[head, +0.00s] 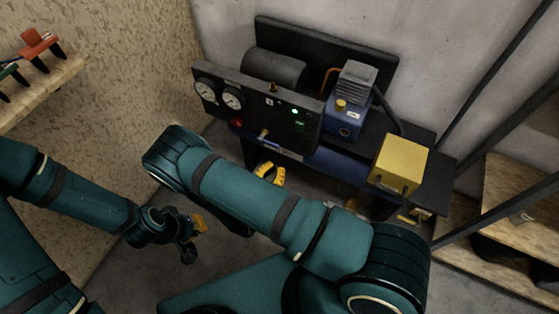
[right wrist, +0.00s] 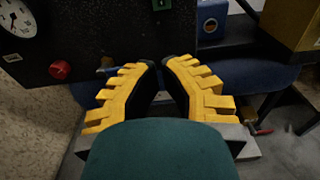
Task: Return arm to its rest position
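My right arm (head: 255,200), in teal with black bands, reaches across the middle of the head view, its elbow bent at the right. My right gripper (head: 270,174) shows beyond it, in front of the bench with the gauge panel. In the right wrist view its two yellow, ridged fingers (right wrist: 163,72) stand a little apart with nothing between them. The teal housing hides their roots. My left arm (head: 85,205) comes in from the left. My left gripper (head: 193,240) hangs over the floor, seemingly empty; its finger gap is unclear.
A black gauge panel (head: 270,115) stands on a dark bench with a blue pump (head: 345,117) and a yellow box (head: 398,163). A wooden shelf (head: 45,90) is at the left. Wooden shelves with dark metal posts (head: 505,195) stand at the right. Floor is open below the bench.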

